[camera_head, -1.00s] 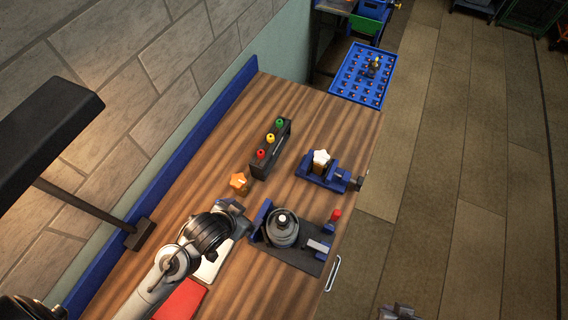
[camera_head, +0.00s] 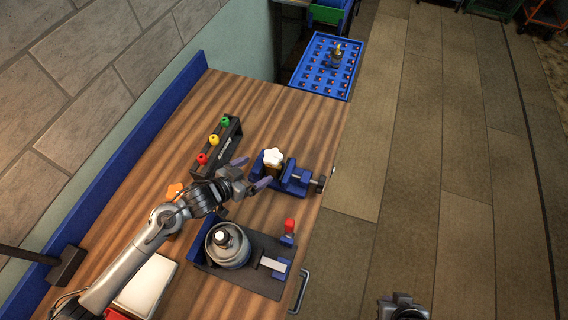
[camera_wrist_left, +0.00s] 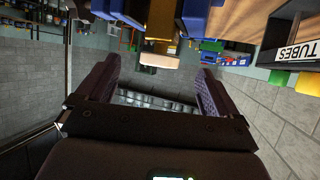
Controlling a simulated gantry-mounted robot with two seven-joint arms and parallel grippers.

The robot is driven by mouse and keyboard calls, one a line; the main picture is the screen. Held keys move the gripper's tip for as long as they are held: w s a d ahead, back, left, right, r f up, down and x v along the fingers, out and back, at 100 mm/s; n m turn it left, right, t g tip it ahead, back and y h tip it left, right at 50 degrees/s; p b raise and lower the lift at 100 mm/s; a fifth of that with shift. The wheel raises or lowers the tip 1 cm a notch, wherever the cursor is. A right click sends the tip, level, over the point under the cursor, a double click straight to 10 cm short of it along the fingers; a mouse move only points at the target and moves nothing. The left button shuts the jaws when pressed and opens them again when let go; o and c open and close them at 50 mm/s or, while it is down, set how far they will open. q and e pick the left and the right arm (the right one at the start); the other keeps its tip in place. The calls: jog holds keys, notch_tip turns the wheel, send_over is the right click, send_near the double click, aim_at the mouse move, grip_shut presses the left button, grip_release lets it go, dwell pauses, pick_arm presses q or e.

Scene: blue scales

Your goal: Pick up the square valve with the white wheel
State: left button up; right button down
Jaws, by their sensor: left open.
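The valve with the white star-shaped wheel (camera_head: 273,157) stands upright in a blue vise (camera_head: 294,177) near the right side of the wooden bench. My left gripper (camera_head: 252,174) is open and empty, just left of the valve, its fingers pointing toward it. In the left wrist view the white wheel (camera_wrist_left: 160,61) shows edge-on below its brass-coloured body (camera_wrist_left: 161,28), near the gap between the fingertips. Contact is not visible. A grey part of mine at the bottom right of the head view seems to be my right gripper (camera_head: 402,305); its jaws cannot be made out.
A dark rack (camera_head: 222,145) with red, yellow and green knobs stands behind the left gripper. An orange wheel (camera_head: 175,190) is partly hidden by my arm. A grey round vessel (camera_head: 228,246) sits on a dark fixture in front. A blue tray (camera_head: 325,66) stands beyond the bench.

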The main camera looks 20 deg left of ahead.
aim_at(273, 159)
pick_arm(q)
jog(key=shift+x, duration=4.8)
jog(key=shift+r, duration=0.2)
jog(key=c, duration=1.4)
